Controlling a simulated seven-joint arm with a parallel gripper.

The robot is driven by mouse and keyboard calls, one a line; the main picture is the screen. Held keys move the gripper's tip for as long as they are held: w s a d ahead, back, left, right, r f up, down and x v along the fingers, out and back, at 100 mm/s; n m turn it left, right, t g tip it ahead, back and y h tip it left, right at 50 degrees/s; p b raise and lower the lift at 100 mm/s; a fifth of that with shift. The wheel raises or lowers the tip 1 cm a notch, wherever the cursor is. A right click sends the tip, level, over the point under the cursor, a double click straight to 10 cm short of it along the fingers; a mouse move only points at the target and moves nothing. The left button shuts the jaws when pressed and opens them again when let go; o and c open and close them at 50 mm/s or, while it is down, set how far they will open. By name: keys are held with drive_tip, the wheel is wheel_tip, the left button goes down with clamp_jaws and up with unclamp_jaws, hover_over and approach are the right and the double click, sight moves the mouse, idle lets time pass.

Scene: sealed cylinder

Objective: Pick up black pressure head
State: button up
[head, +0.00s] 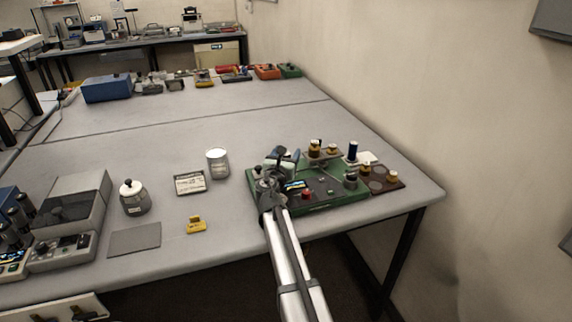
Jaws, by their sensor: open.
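My gripper (279,158) is at the end of my silver arm, over the left part of a green board (322,204) on the table. It is open. The fingertips are small here, and I cannot tell whether they touch anything. I cannot single out the black pressure head with certainty. A dark upright cylinder (353,149) stands on a pale plate at the back right of the board. A short grey-black cylinder (351,180) stands at the board's right side. Both are to the right of my gripper. My arm and gripper hide part of the board's left side.
Brass-coloured pieces (315,147) and a red knob (307,194) crowd the board. A brown plate (384,183) adjoins it. Left are a metal can (218,163), a labelled box (190,183), a yellow block (196,225) and a lidded jar (134,198). The table's middle is clear.

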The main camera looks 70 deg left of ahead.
drive_tip(key=shift+w+a, duration=0.35)
drive_tip(key=shift+a, duration=0.1)
clamp_jaws()
idle(0.3)
drive_tip(key=shift+r, duration=0.6)
wheel_tip(320, 180, up, 3)
drive_tip(key=shift+f, duration=0.2)
drive_tip(key=v, duration=1.8)
drive_tip(key=shift+f, duration=0.15)
